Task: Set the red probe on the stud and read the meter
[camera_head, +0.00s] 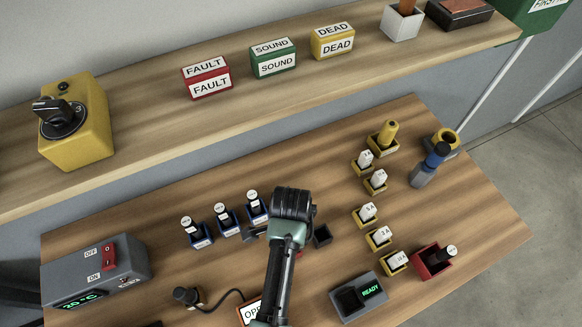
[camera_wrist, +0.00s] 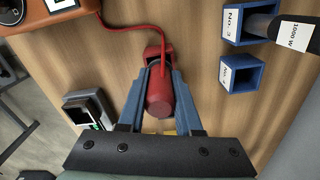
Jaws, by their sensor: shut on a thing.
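The red probe (camera_wrist: 160,95) is between the blue fingers of my gripper (camera_wrist: 160,72), which is shut on it in the wrist view. Its far end is at a small red holder (camera_wrist: 153,51); whether it is seated there I cannot tell. In the head view my gripper (camera_head: 292,207) hides the probe, and the orange-edged box (camera_head: 249,311) is partly hidden by my arm. I cannot pick out the stud with certainty.
Blue holders with dark cylinders (camera_head: 228,222) stand left of my gripper; an empty one (camera_wrist: 240,72) is beside it. FAULT (camera_head: 207,78), SOUND and DEAD blocks are on the shelf.

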